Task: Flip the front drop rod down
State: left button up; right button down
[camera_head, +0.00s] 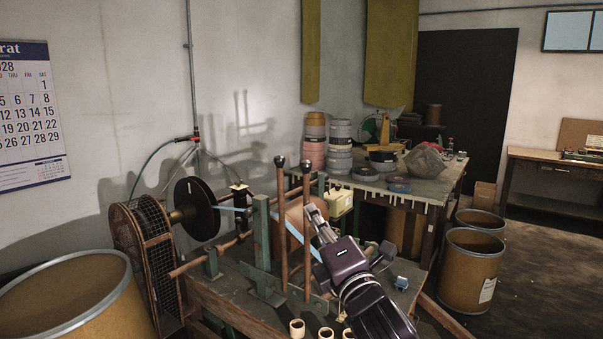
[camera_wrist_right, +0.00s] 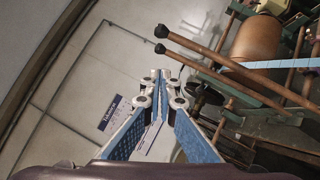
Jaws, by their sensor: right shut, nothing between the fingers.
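Two slim brown rods with dark knobs stand upright on the winding machine (camera_head: 262,245) in the head view: a left rod (camera_head: 281,215) and a right rod (camera_head: 306,190). I cannot tell for certain which is the front drop rod. Both rods also cross the upper right of the right wrist view, one higher (camera_wrist_right: 205,45) and one lower (camera_wrist_right: 215,75). My right gripper (camera_head: 312,211) is shut and empty, its tips just right of the right rod in the head view. In the wrist view the closed fingertips (camera_wrist_right: 160,76) are apart from both rods. My left gripper is out of view.
A black disc (camera_head: 194,208) and a wire-mesh guard (camera_head: 150,255) are on the machine's left. A large barrel (camera_head: 70,300) stands at the lower left. A table (camera_head: 425,185) with tape rolls is behind; barrels (camera_head: 470,268) stand at right.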

jog(key=p, duration=0.5)
send_near(305, 177)
jog(key=w+a+r, duration=0.3)
jog(key=w+a, duration=0.1)
jog(key=shift+w+d+r, duration=0.35)
jog(key=shift+w, duration=0.3)
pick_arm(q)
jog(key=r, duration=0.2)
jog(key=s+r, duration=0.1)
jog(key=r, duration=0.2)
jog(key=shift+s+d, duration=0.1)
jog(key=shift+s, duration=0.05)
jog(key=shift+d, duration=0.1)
